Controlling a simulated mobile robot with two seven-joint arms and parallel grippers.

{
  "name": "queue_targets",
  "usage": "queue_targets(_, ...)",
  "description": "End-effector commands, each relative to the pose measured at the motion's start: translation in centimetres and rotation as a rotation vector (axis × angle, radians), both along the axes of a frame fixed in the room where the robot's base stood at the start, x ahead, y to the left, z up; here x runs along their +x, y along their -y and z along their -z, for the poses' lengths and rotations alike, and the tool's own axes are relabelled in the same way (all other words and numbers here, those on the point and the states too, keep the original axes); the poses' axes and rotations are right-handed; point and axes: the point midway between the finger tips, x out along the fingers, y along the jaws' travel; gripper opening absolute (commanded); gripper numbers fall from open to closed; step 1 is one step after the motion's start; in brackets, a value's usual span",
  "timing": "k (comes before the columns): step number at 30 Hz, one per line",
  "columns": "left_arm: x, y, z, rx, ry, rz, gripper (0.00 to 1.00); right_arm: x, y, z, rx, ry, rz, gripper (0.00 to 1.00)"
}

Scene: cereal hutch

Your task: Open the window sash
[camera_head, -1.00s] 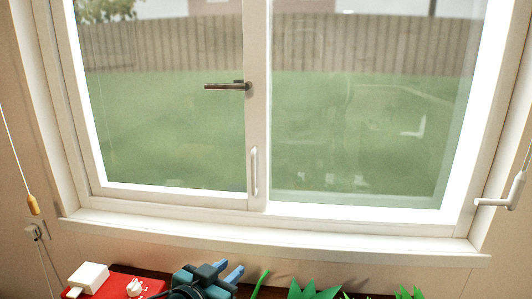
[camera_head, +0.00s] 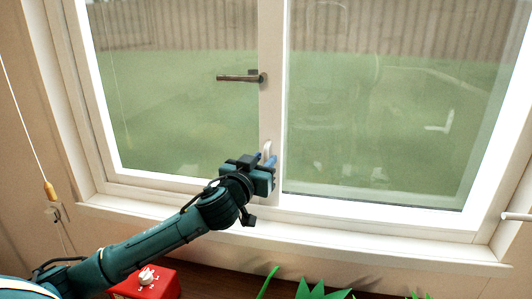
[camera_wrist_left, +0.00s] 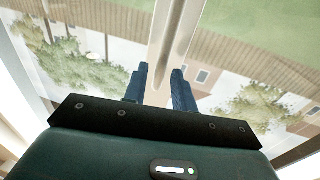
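The window sash (camera_head: 270,105) has a white frame with a dark lever handle (camera_head: 240,77) sticking out to the left. A white upright pull handle (camera_head: 268,148) sits lower on the same stile. My left gripper (camera_head: 265,160) is at this pull handle, its blue fingers partly hiding the handle's lower part. Contact cannot be told. My right gripper is not in view.
The white sill (camera_head: 330,233) runs below the window. Below the sill are a red box (camera_head: 150,285) with a white knob and green leaves (camera_head: 320,291). A white crank handle (camera_head: 517,216) shows at the right edge.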

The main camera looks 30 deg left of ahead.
Motion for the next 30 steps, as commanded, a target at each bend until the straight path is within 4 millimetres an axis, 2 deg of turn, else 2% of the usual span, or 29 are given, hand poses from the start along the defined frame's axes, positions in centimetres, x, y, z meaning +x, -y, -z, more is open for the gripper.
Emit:
queue_targets(6, 1.8, -0.1, 0.0, 0.0, -0.001, 0.0, 0.27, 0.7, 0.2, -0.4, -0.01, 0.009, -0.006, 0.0)
queue_targets(16, 2.0, -0.1, 0.1, 0.0, -0.001, 0.001, 0.26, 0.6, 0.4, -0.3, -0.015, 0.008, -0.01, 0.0)
queue_targets(25, 2.0, -0.1, 0.1, 0.0, -0.001, 0.0, 0.01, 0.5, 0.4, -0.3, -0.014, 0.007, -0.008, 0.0)
queue_targets(30, 2.0, -0.1, 0.1, 0.0, -0.001, 0.0, 0.0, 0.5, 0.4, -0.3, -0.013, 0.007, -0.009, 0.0)
